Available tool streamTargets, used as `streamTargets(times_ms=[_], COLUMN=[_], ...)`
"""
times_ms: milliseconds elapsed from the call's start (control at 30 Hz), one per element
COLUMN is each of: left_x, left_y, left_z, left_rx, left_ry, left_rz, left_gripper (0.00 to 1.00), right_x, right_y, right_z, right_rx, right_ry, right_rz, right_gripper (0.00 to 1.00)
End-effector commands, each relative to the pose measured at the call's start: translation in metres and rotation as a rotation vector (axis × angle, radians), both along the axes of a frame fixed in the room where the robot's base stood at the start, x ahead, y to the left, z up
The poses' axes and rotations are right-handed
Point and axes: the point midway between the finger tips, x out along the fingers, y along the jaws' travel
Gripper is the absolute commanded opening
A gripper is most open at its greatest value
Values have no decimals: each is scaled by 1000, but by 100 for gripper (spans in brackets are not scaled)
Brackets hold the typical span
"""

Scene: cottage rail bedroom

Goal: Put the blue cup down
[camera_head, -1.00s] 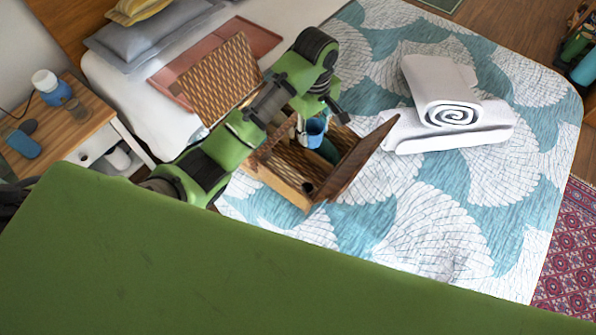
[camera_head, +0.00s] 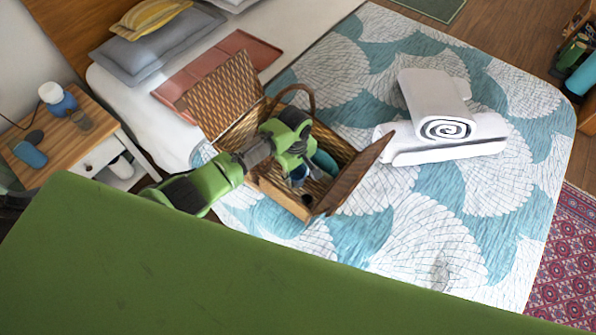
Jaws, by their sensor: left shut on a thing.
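My left gripper (camera_head: 298,168) reaches down into the open wicker picnic basket (camera_head: 290,203) on the bed. It is shut on the blue cup (camera_head: 298,178), of which only a small part shows; my gripper and arm cover most of it. The cup is low, within the basket's opening. I cannot tell whether it touches the bottom. My right gripper is out of view.
A teal item (camera_head: 325,162) lies in the basket beside my gripper. The basket's lids (camera_head: 225,98) stand open on both sides and its handle (camera_head: 297,90) arches up behind my arm. White towels (camera_head: 440,115) lie to the right. A nightstand (camera_head: 62,145) is at left.

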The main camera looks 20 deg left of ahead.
Motion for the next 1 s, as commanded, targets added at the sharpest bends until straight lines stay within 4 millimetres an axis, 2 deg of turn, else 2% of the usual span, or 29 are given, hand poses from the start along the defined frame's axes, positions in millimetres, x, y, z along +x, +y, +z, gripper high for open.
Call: streamTargets(times_ms=[133, 900, 933, 967, 1000], left_x=[1, -1, -2, -2, -3], left_y=[-3, -4, -4, -4, -4], left_z=[-9, -25, -25, -26, -26], left_rx=[-1, -3, -3, -3, -4], left_ry=[0, 4, 6, 6, 7], left_rz=[-2, -1, -1, -2, -2], left_gripper=[12, 12, 45, 53, 54], right_x=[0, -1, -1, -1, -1], right_y=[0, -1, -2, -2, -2], right_z=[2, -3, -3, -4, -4], right_rx=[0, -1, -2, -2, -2], right_ry=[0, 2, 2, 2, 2], right_rz=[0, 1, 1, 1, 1], right_gripper=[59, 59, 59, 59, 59])
